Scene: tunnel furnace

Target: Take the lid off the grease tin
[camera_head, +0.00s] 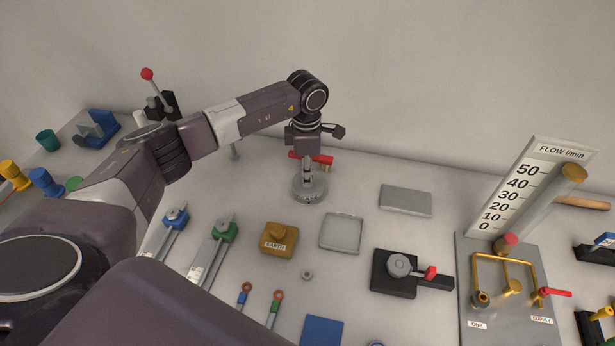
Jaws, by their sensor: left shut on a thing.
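A round grey metal tin (310,192) stands on the pale bench near the back middle; I take it for the grease tin. My left gripper (307,166) points straight down over it. Its fingers are shut on the tin's lid, at the top centre, and hide the part they hold. From this angle I cannot tell whether the lid sits on the tin or is apart from it. My right gripper is not in view.
A red-handled thing (322,160) lies just behind the gripper. A shallow grey tray (342,232), a flat grey plate (405,200) and the yellow EARTH block (279,238) are in front and right. The flow gauge (530,185) stands at right.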

